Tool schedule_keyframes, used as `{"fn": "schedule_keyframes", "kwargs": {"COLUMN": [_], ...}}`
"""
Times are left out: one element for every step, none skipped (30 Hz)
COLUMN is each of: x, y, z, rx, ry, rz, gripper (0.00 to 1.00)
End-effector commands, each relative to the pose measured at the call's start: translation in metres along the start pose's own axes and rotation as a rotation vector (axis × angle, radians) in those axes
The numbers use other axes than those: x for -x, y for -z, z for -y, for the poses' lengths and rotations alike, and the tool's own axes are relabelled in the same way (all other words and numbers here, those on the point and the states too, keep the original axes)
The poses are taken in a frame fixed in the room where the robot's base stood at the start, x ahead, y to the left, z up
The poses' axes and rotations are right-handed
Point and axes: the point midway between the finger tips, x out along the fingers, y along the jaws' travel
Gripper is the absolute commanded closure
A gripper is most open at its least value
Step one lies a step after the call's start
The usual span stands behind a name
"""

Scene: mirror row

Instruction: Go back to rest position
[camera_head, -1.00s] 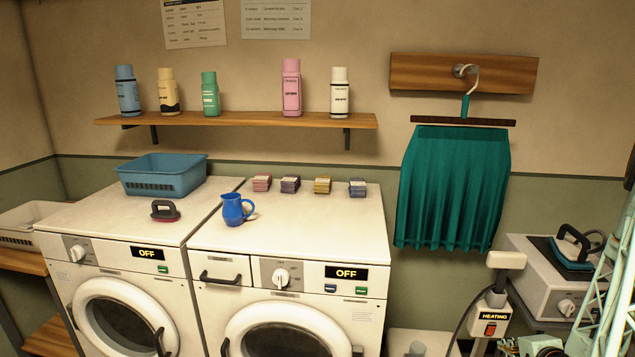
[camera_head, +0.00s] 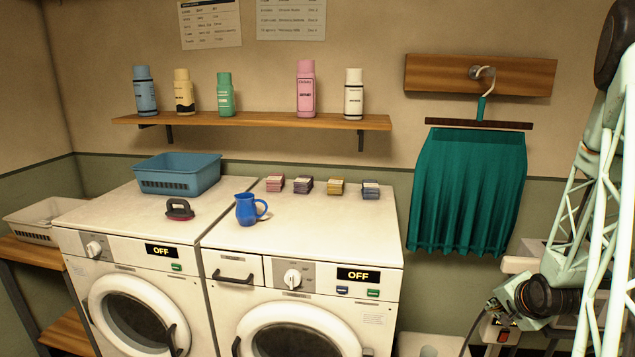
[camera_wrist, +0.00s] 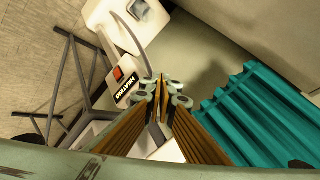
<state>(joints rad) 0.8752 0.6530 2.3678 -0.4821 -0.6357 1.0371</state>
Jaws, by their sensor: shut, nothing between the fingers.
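My gripper (camera_wrist: 161,90) shows in the wrist view with its fingertips together and nothing between them. Beyond the gripper in the wrist view is a white unit (camera_wrist: 128,85) labelled HEATING with a red switch. A teal pleated skirt (camera_wrist: 265,115) is at the right of the wrist view; in the head view the skirt (camera_head: 468,190) hangs from a hanger on a wooden wall board (camera_head: 560,78).
Two white washers stand side by side, both reading OFF. A blue basket (camera_head: 178,174), a brush-like black and red item (camera_head: 179,209), a blue jug (camera_head: 248,209) and several small stacks rest on top. A shelf (camera_head: 250,121) above holds bottles.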

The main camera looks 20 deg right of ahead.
Motion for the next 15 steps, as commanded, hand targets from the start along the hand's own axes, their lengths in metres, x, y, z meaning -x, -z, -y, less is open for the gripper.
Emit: {"fn": "schedule_keyframes", "kwargs": {"x": [0.007, 0.01, 0.015, 0.019, 0.022, 0.027, 0.031, 0.035, 0.04, 0.044, 0.048, 0.053, 0.057, 0.061, 0.067], "y": [-0.002, -0.003, -0.005, -0.006, -0.008, -0.01, -0.011, -0.013, -0.015, -0.017, -0.019, -0.021, -0.023, -0.024, -0.027], "z": [0.011, 0.015, 0.02, 0.025, 0.029, 0.035, 0.039, 0.043, 0.049, 0.053, 0.056, 0.062, 0.066, 0.07, 0.075], "rx": [0.024, 0.036, 0.053, 0.066, 0.079, 0.094, 0.107, 0.12, 0.137, 0.149, 0.161, 0.178, 0.189, 0.2, 0.217], "ry": [-0.002, -0.006, -0.011, -0.014, -0.018, -0.023, -0.026, -0.029, -0.033, -0.036, -0.04, -0.043, -0.047, -0.049, -0.054], "rz": [0.001, 0.003, 0.005, 0.006, 0.008, 0.01, 0.011, 0.013, 0.015, 0.017, 0.019, 0.02, 0.022, 0.023, 0.026], "gripper": [1.0, 1.0, 1.0, 1.0, 1.0, 1.0, 1.0, 1.0, 1.0, 1.0, 1.0, 1.0, 1.0, 1.0, 1.0]}}
